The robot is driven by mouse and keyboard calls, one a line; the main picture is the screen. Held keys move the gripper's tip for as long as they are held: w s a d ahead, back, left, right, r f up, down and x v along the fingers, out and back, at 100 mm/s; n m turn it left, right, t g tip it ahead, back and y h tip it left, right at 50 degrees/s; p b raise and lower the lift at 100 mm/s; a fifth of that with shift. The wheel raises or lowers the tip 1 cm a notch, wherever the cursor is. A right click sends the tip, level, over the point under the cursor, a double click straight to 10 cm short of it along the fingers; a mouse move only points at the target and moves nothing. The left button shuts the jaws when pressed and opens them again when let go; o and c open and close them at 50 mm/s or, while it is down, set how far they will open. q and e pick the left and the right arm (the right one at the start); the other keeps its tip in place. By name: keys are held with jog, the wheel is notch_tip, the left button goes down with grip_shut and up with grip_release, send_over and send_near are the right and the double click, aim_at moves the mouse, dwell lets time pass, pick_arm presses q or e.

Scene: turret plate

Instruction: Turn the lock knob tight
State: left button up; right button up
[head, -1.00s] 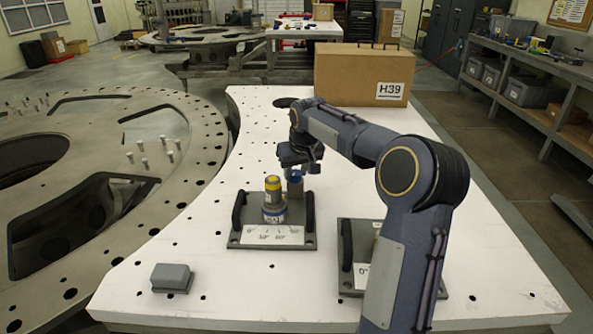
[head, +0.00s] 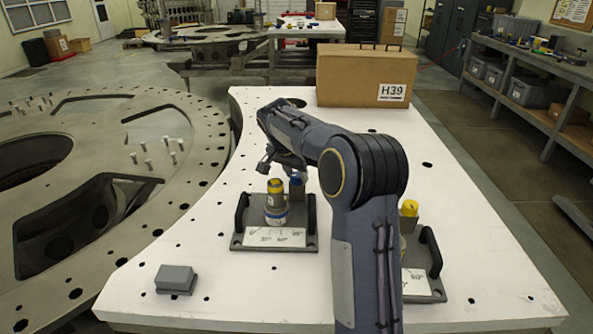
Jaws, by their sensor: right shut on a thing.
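The left turret plate (head: 312,241) lies on the white table with two black handles and a white scale label. A grey cylinder with a yellow top (head: 276,201) stands upright on it. A second plate (head: 424,285) with a yellow-topped post (head: 408,208) is partly hidden behind my right arm. My left gripper is out of view.
A cardboard box (head: 362,76) marked H39 stands at the table's back. A small grey block (head: 175,279) lies at the front left. A large metal ring (head: 195,185) with upright pins borders the table's left.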

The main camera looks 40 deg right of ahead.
jog(key=shift+w+m+g+p, duration=0.1)
jog(key=shift+m+g+p, duration=0.35)
jog(key=shift+m, duration=0.85)
jog(key=o, duration=1)
jog(key=v, duration=0.7)
jog(key=shift+a+r, duration=0.2)
jog(key=shift+r, duration=0.15)
